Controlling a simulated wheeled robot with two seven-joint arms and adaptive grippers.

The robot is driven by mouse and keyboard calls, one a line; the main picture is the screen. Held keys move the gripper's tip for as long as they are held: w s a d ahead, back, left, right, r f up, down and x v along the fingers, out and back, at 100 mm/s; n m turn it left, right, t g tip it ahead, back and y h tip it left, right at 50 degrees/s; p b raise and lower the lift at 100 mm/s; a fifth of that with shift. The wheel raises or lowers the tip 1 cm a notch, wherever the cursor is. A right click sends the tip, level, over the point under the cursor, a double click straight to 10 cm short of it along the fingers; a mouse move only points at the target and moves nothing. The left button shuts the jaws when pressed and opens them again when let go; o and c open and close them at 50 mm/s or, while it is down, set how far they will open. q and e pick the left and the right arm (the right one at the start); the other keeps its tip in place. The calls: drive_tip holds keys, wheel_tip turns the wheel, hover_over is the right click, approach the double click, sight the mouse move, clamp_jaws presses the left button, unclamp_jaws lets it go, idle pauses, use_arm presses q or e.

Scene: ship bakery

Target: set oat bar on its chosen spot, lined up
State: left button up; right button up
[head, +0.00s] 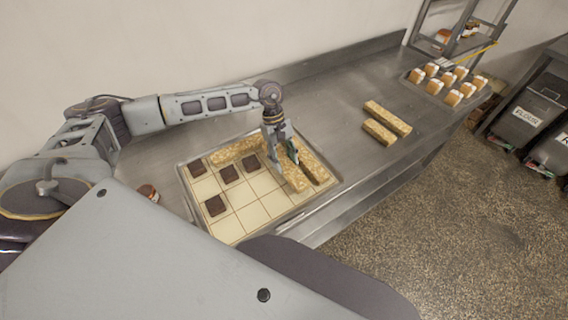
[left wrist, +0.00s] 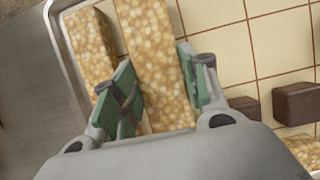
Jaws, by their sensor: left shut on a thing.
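My left gripper (head: 282,155) is shut on an oat bar (head: 292,175), a long golden block, over the right part of the gridded tray (head: 262,212). In the left wrist view the held oat bar (left wrist: 152,50) lies between the green finger pads of the left gripper (left wrist: 160,92). I cannot tell whether it touches the tray. A second oat bar (head: 315,168) lies nearly parallel beside it along the tray's right side, with a narrow gap; it also shows in the left wrist view (left wrist: 91,50). Another oat bar (head: 232,152) lies along the back edge. My right gripper is not in view.
Several dark brown squares (head: 215,205) sit in tray cells; front cells are bare. Two more oat bars (head: 388,117) lie on the steel counter (head: 345,95). A tray of small cakes (head: 447,84) and a rack (head: 440,38) stand farther right.

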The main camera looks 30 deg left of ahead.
use_arm(q)
drive_tip(key=shift+f, duration=1.25)
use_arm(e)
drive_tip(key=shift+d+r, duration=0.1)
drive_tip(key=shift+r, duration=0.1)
use_arm(q)
drive_tip(key=shift+f, duration=0.1)
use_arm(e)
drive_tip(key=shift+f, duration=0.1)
use_arm(q)
drive_tip(key=o, duration=1.1)
drive_tip(key=shift+o, duration=0.2)
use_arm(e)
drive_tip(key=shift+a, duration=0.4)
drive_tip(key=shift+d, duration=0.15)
